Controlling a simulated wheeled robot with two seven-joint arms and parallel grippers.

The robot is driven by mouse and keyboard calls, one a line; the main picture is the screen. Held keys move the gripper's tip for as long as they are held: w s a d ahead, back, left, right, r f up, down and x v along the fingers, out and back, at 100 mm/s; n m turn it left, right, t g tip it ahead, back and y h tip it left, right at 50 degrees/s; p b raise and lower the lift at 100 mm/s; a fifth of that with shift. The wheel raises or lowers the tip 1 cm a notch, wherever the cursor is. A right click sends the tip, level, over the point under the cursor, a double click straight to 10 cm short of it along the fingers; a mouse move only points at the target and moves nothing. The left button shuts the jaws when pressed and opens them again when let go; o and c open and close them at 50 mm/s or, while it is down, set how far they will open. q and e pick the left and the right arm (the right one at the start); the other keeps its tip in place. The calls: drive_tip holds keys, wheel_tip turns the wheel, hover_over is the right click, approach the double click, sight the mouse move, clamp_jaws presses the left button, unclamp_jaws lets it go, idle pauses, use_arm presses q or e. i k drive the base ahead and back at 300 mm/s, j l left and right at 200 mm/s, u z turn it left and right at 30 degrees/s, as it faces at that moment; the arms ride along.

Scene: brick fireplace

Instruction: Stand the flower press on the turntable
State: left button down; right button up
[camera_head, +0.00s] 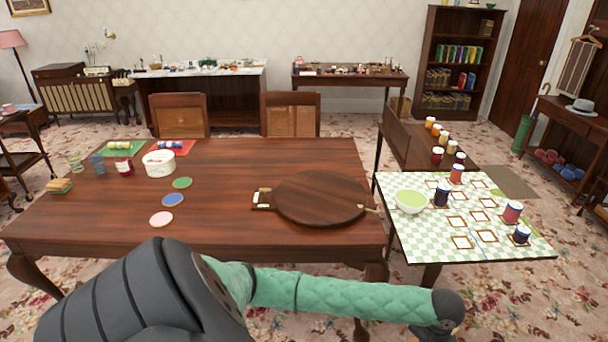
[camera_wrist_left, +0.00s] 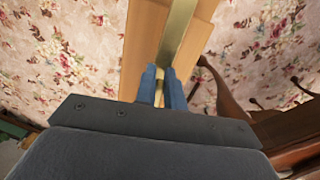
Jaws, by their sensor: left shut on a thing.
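The turntable (camera_head: 318,202) is a round dark wooden disc lying flat on the right part of the dining table. In the left wrist view, the blue fingers of my left gripper (camera_wrist_left: 162,85) are shut on a light wooden thing with a brass-coloured strip, which I take to be the flower press (camera_wrist_left: 143,42). Patterned carpet shows behind it, and its far end is cut off by the frame. In the head view, my left arm reaches across the bottom to the right; the press cannot be made out there. My right gripper is not in view.
On the dining table (camera_head: 110,222), a small wooden piece touches the turntable's left edge. Coloured coasters (camera_head: 172,200), a white tub (camera_head: 159,163) and jars stand at the left.

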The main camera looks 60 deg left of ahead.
sight(320, 194)
drive_tip(key=u, duration=1.2)
